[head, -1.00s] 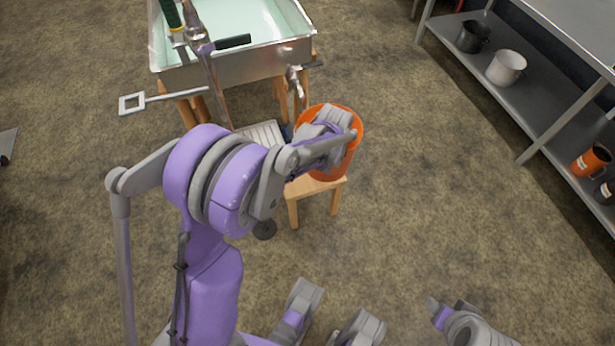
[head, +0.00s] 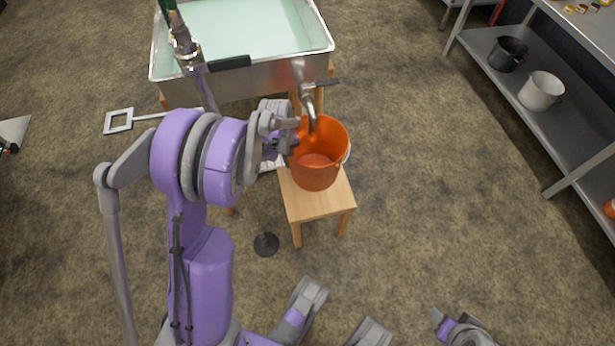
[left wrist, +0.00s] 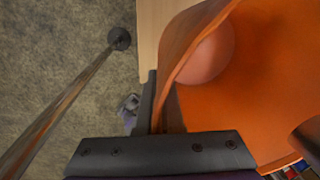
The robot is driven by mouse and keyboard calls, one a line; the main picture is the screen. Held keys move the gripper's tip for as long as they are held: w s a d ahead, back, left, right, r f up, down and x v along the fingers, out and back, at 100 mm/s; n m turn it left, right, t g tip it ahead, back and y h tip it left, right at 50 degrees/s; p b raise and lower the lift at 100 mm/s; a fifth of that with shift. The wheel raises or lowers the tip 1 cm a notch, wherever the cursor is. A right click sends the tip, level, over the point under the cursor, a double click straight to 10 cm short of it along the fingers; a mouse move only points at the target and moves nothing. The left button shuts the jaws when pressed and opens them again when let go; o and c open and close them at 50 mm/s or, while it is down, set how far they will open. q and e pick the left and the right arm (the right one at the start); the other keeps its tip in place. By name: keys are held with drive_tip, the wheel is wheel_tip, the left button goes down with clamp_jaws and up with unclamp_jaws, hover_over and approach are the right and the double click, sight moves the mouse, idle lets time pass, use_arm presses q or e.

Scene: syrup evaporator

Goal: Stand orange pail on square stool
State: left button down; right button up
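The orange pail (head: 329,172) stands upright on the back part of the square stool (head: 318,206), a light wooden one. Its inside is empty as far as I see. My left gripper (head: 289,138) is at the pail's left rim. In the left wrist view the pail (left wrist: 265,75) fills the right side. The fingers of my left gripper (left wrist: 228,120) are wide apart there, with part of the pail between them. A bit of the stool top (left wrist: 153,35) shows beside the pail.
A metal tap (head: 311,108) on the evaporator pan (head: 265,84) reaches over the pail. A skimmer (head: 118,121) juts out left. A round black foot (head: 266,244) stands left of the stool. A shelf with a white pot (head: 541,91) is at right. The floor right of the stool is clear.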

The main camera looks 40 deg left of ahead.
use_arm(q)
wheel_tip(320, 180, down, 9)
drive_tip(key=b, duration=0.2)
drive_tip(key=shift+r, duration=0.15)
drive_tip(key=shift+f+b, duration=0.2)
drive_tip(key=shift+b, duration=0.15)
drive_tip(key=c, duration=1.1)
unclamp_jaws()
drive_tip(key=shift+o, duration=0.2)
drive_tip(key=shift+r, duration=0.15)
